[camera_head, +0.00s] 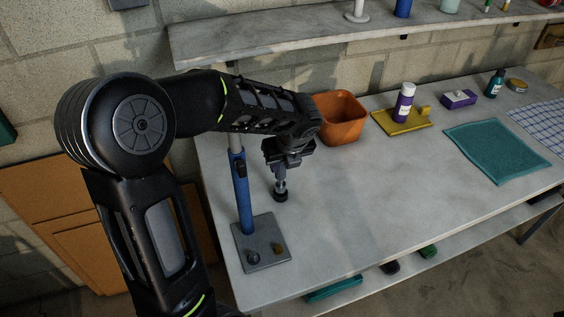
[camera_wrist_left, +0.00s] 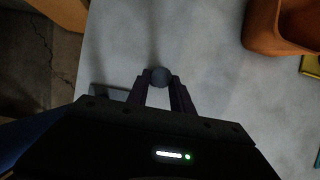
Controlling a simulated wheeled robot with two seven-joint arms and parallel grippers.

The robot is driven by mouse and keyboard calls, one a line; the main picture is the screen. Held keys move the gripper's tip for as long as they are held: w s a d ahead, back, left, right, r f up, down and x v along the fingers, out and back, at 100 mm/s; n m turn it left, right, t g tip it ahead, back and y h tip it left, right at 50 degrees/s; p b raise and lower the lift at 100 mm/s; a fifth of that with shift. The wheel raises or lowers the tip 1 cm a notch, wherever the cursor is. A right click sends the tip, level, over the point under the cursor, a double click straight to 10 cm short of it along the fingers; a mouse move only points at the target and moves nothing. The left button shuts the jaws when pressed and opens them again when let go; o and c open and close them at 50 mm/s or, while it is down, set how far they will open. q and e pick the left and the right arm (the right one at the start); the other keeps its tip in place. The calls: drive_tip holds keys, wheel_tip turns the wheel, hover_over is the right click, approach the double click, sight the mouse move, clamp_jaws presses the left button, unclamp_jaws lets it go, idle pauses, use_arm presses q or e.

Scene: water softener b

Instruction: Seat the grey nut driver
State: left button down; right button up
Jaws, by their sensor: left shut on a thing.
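My left gripper (camera_head: 280,172) is shut on the grey nut driver (camera_head: 281,189), which hangs upright below the jaws with its dark lower end over the worktop. In the left wrist view my left gripper (camera_wrist_left: 160,88) closes around the round dark grey end of the driver (camera_wrist_left: 160,76). A stand with a blue post (camera_head: 241,195) and a grey base plate (camera_head: 278,263) is left of and nearer than the driver. The plate carries a dark round spot and a brownish one; I cannot tell whether these are holes or knobs. The driver is apart from the plate. My right gripper is out of view.
An orange bin (camera_head: 341,121) stands behind and right of my left gripper. A yellow tray (camera_head: 385,123) with a purple and white bottle (camera_head: 404,103), a purple box (camera_head: 459,99) and a teal cloth (camera_head: 492,150) lie further right. The middle worktop (camera_head: 375,195) is clear.

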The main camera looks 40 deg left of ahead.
sight(283, 171)
use_arm(q)
drive_tip(key=shift+f, duration=0.15)
drive_tip(key=shift+f+b, duration=1)
drive_tip(key=shift+f, duration=0.35)
drive_tip(key=c, duration=1)
unclamp_jaws()
drive_tip(key=shift+c, duration=0.2)
drive_tip(key=shift+r, duration=0.1)
drive_tip(key=v, duration=0.7)
drive_tip(key=shift+r, duration=0.25)
